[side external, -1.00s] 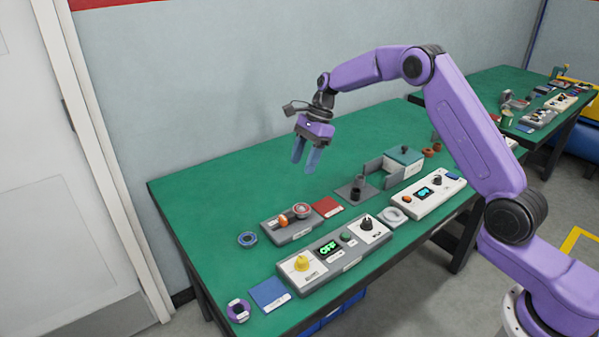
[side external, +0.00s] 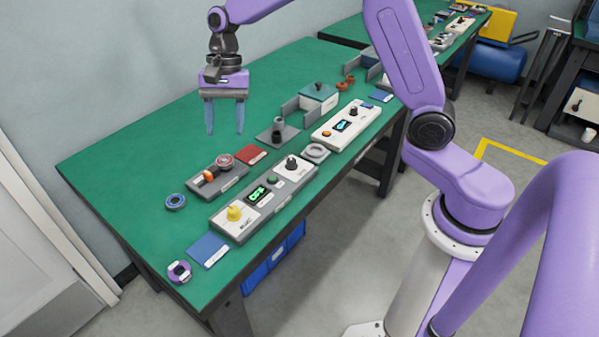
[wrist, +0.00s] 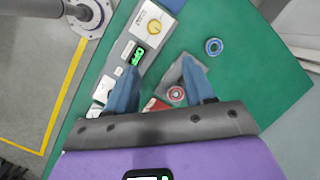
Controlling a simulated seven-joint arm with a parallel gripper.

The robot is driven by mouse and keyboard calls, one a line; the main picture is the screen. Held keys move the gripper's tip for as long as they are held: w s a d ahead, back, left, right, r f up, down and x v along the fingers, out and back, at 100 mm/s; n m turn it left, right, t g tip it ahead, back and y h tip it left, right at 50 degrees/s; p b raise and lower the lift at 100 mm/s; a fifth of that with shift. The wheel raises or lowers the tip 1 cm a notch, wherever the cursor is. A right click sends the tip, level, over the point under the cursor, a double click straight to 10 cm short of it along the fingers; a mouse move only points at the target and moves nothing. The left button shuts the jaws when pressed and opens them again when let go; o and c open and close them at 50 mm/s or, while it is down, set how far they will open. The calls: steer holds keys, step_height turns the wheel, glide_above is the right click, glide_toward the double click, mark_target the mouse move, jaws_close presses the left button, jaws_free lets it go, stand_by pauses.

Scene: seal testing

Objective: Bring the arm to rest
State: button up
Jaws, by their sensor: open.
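My gripper (side external: 224,116) is open and empty, its two blue fingers pointing down above the back part of the green table (side external: 130,165). In the side external view it hangs behind the grey tray with a red ring and an orange part (side external: 217,178). In the wrist view my gripper (wrist: 162,88) shows its fingers spread apart with nothing between them that it holds. The wrist view also shows the control box with a yellow knob (wrist: 150,25) and a blue ring (wrist: 213,46) beyond the fingers.
The control box with the green display (side external: 262,196), a white box with a blue display (side external: 345,124), red pad (side external: 250,154), blue pad (side external: 208,249), purple ring (side external: 179,271) and a teal-topped box (side external: 318,93) stand on the table. The table's back left is clear.

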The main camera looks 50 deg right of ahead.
steer(key=s+r+n+h, duration=0.2)
steer(key=s+n, duration=0.9)
steer(key=s, duration=0.7)
steer(key=s+d+n, duration=0.3)
steer(key=s+n, duration=0.2)
steer(key=s, duration=0.2)
steer(key=s+d+f+n+t, duration=0.1)
steer(key=s+d+n, duration=0.3)
steer(key=s, duration=0.3)
steer(key=shift+s+d+f+n, duration=0.2)
steer(key=shift+f+n, duration=0.05)
steer(key=shift+n, duration=0.45)
steer(key=shift+o, duration=0.3)
stand_by(0.6)
